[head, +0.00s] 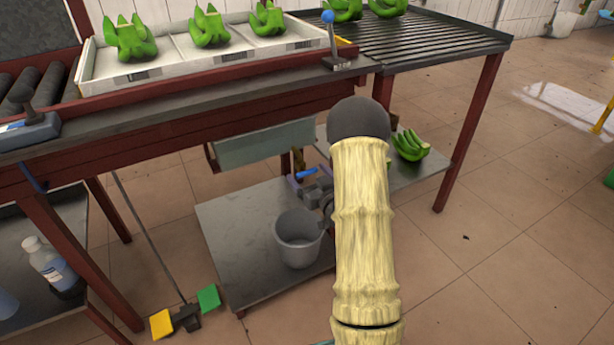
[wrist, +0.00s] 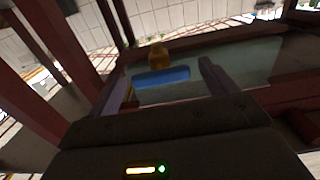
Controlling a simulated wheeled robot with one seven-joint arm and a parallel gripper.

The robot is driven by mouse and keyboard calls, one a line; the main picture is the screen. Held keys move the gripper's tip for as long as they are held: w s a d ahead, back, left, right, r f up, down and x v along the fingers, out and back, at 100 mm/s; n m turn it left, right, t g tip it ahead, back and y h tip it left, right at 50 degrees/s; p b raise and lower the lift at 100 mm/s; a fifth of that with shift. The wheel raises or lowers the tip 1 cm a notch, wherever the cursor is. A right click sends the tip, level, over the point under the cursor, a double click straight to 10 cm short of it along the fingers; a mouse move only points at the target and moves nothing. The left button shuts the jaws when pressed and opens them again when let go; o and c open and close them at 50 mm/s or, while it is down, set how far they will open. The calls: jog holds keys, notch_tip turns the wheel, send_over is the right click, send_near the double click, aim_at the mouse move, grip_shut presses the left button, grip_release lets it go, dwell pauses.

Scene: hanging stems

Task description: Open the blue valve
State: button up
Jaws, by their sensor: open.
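The blue valve has a flat blue handle (head: 307,173) below the table, near the middle of the head view. In the wrist view the blue handle (wrist: 162,77) lies crosswise between the two fingers, and a brass-coloured body (wrist: 158,57) shows just beyond it. My gripper (wrist: 166,74) is open, with one finger at each end of the handle; I cannot tell whether either finger touches it. In the head view my gripper (head: 298,178) is at the valve, partly hidden by my forearm.
A grey bucket (head: 287,241) stands on the lower shelf (head: 235,225) beneath the valve. A grey trough (head: 262,143) hangs behind it. Bananas (head: 410,145) lie on the shelf at right. A lever with a blue knob (head: 328,17) stands on the table top.

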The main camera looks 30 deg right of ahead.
jog(key=shift+w, duration=0.75)
jog(key=c, duration=1)
